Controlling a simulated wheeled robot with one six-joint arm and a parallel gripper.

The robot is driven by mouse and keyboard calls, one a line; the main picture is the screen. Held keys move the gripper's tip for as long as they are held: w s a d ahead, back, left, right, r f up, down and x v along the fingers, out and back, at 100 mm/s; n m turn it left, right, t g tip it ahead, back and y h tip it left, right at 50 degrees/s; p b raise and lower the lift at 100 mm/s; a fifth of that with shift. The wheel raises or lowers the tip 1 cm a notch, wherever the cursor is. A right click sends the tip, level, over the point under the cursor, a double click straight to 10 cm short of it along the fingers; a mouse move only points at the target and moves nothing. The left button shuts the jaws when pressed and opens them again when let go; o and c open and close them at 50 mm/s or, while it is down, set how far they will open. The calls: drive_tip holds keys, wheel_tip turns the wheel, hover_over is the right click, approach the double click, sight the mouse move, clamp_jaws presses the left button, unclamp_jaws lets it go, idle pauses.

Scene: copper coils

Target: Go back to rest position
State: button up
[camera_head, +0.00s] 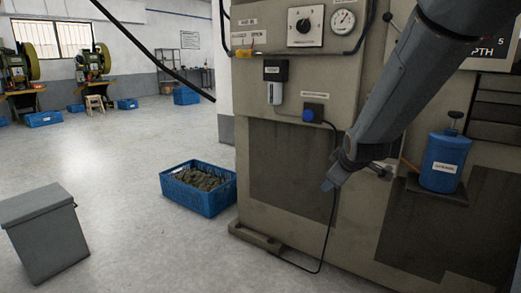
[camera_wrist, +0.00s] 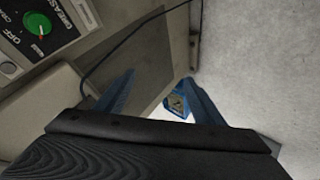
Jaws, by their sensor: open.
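My arm comes in from the upper right in the head view and hangs in front of the large beige machine (camera_head: 265,90). My gripper (camera_head: 329,184) points down and to the left there, near a black cable. In the wrist view my gripper (camera_wrist: 158,78) has its two blue fingers spread well apart, with nothing held between them. A blue crate with dark contents (camera_wrist: 176,103) shows small and far off in the gap between the fingers. The machine also fills the upper left of the wrist view (camera_wrist: 95,60).
A blue crate (camera_head: 207,200) of dark metal pieces stands on the floor left of the machine. A grey bin (camera_head: 42,235) is at the lower left. A blue canister (camera_head: 444,160) sits on a shelf right of the arm. Open floor lies left of the machine.

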drive_tip(key=s+a+f+m+g, duration=0.1)
drive_tip(key=s+a+m+g, duration=0.2)
drive_tip(key=s, duration=0.9)
drive_tip(key=s+a+m+g+y, duration=0.1)
drive_tip(key=s+a+g, duration=0.3)
drive_tip(key=s, duration=0.8)
drive_tip(key=s+a+f+m+g, duration=0.1)
drive_tip(key=s+a+m+g, duration=0.15)
drive_tip(key=s+a, duration=0.7)
drive_tip(key=s+d+r+m+p, duration=0.3)
drive_tip(key=d+r+p, duration=0.6)
drive_tip(key=p, duration=0.8)
drive_tip(key=d, duration=0.3)
drive_tip(key=shift+d, duration=0.35)
